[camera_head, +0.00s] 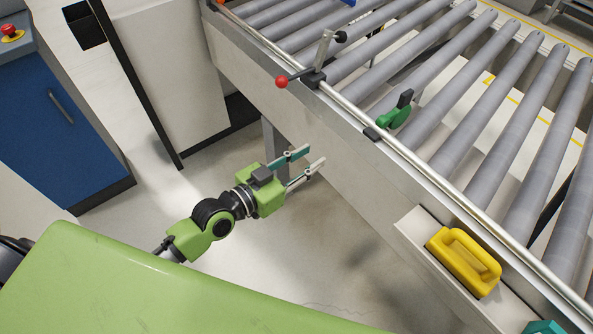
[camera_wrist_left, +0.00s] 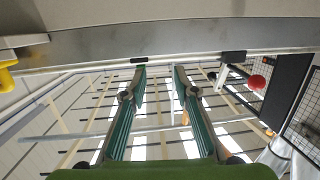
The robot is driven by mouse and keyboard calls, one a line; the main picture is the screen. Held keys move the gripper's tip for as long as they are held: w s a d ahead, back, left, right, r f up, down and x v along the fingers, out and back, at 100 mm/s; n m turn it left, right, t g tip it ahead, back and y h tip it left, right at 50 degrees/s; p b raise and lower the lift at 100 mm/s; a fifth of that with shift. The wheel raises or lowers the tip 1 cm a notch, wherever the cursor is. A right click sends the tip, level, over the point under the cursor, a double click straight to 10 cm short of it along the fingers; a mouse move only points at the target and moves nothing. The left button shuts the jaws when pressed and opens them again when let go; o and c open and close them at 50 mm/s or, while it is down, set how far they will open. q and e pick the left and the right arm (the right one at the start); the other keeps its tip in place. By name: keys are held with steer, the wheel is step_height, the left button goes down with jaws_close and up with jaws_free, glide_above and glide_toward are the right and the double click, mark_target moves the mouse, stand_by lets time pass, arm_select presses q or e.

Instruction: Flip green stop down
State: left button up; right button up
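The green stop (camera_head: 395,115) sits at the inner side of the conveyor's near rail, over the rollers. Its dark grey end (camera_head: 405,98) points up. A black clip (camera_head: 372,134) is on the rail beside it. My left gripper (camera_head: 316,155) is in front of the conveyor's side, to the left of the green stop and apart from it. Its two teal fingers are spread with nothing between them. My right gripper is not identifiable.
A yellow handled block (camera_head: 465,262) rests on a side ledge (camera_head: 415,232). A teal thing (camera_head: 543,327) is cut off at the bottom right. Open floor (camera_head: 330,250) lies below my left gripper.

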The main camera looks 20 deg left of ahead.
arm_select(q)
step_height(320, 180, down, 7)
steer(key=a+y, duration=0.1)
steer(key=a, duration=0.1)
steer(key=shift+w+a+n+g+y, duration=0.2)
steer(key=shift+a+n+g+y, duration=0.1)
steer(key=shift+a+n+y, duration=0.1)
steer(key=s+a+f+n+g+y, duration=0.1)
steer(key=s+a+f+g+y, duration=0.2)
steer(key=f, duration=0.6)
steer(key=s+a+f, duration=0.3)
steer(key=s+f, duration=0.1)
steer(key=f, duration=0.6)
steer(key=s+a+f+n+g+y, duration=0.15)
steer(key=s+f, duration=0.25)
steer(key=f, duration=0.5)
steer(key=s+f+g, duration=0.2)
steer(key=s+f, duration=0.4)
steer(key=s, duration=0.4)
steer(key=s+a+f+g+y, duration=0.1)
steer(key=s+f+g, duration=0.2)
steer(key=s+f, duration=0.3)
steer(key=s+f+g+y, duration=0.1)
steer(key=s+f+g, duration=0.2)
steer(key=s, duration=1.3)
step_height(320, 180, down, 3)
steer(key=shift+s+a+f, duration=0.1)
steer(key=shift+s+a, duration=0.05)
steer(key=shift+s, duration=0.1)
